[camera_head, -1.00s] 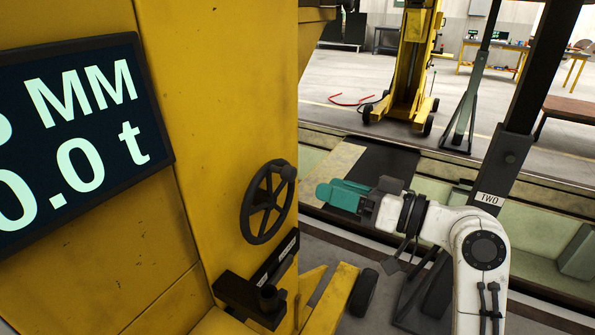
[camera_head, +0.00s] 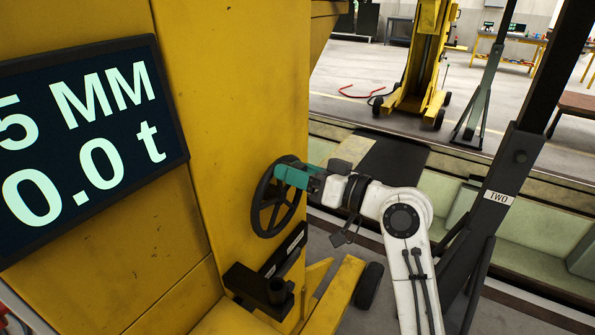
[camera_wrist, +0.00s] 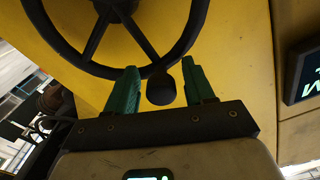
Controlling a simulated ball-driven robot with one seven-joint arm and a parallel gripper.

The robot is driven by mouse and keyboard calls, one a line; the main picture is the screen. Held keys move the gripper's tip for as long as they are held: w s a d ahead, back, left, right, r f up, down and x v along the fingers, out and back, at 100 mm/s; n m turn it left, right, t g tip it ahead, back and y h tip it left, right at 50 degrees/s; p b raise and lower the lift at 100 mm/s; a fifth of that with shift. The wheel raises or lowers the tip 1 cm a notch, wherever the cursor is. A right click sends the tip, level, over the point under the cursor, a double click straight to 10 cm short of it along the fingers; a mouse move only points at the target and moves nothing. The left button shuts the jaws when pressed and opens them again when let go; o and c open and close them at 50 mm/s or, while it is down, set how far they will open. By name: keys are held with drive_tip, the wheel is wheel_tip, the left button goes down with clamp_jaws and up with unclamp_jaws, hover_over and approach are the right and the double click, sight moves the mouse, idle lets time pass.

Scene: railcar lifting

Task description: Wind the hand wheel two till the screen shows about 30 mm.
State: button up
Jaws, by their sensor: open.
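The black hand wheel (camera_head: 264,205) is on the side face of the yellow jack. My gripper (camera_head: 282,176) has teal fingers and is at the upper right of its rim in the head view. In the wrist view my gripper (camera_wrist: 160,85) is open, with the wheel's dark knob (camera_wrist: 161,88) between its two fingers. The wheel's rim and spokes (camera_wrist: 100,30) show beyond the fingertips. I cannot tell whether the fingers touch the knob. The screen (camera_head: 85,140) is cut off at the left; it shows a last digit 5 before MM, and 0.0 t below.
A black bracket (camera_head: 262,283) sticks out below the wheel. A dark slanted post (camera_head: 505,180) labelled TWO stands right of my arm. Another yellow jack (camera_head: 425,65) stands across the track. The yellow body (camera_head: 225,90) fills the left side.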

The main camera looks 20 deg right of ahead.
drive_tip(key=shift+c, duration=0.5)
clamp_jaws()
drive_tip(key=shift+f+b, duration=0.15)
drive_tip(key=shift+b, duration=0.25)
